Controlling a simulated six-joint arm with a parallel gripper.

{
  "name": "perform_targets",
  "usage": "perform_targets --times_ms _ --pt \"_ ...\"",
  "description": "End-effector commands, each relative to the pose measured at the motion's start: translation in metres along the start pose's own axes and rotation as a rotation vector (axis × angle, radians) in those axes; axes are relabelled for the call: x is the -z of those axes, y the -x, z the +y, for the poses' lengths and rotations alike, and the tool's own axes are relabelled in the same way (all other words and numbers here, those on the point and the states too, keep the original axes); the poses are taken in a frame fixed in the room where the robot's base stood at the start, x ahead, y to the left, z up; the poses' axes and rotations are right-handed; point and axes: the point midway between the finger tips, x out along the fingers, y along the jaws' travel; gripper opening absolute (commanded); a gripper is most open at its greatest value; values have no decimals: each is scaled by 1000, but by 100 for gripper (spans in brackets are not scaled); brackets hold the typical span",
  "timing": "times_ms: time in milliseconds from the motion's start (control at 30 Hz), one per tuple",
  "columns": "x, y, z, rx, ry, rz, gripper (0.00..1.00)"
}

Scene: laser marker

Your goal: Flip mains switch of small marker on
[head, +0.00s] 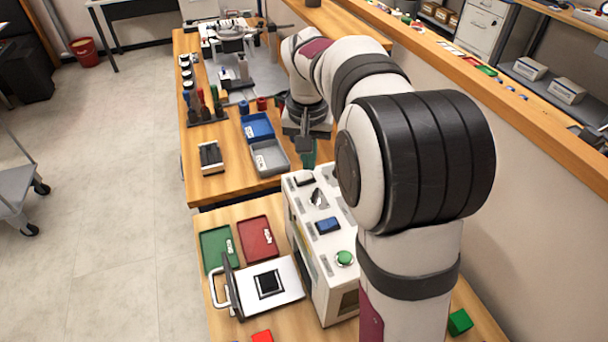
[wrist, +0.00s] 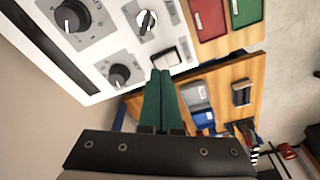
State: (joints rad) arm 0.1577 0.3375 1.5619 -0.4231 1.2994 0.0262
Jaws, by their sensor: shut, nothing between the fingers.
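The small marker (head: 331,297) is a white boxy machine with a control panel on top, beside my arm in the head view. Its panel (wrist: 95,50) fills the upper left of the wrist view. A rocker switch (wrist: 163,60) with a pale face and dark frame sits near the panel's edge; it also shows at the far end of the panel in the head view (head: 303,181). I cannot tell its position. My gripper (wrist: 160,73) is shut and empty, its green fingertips just short of the rocker in the picture. Contact cannot be told. In the head view my gripper (head: 308,158) is beyond the panel's far end.
Dark knobs (wrist: 118,75) and a silver-and-black knob (wrist: 146,20) lie close to the rocker. A blue button (head: 328,225) and a green button (head: 345,258) are nearer on the panel. Grey (head: 270,158) and blue trays (head: 257,127) stand on the far table.

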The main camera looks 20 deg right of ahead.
Motion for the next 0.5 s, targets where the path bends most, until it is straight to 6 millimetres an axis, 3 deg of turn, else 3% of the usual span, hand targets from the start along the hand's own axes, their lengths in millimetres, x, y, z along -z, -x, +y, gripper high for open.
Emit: perform_targets --times_ms 500 --pt "-1 -8 0 -1 0 -1 0"
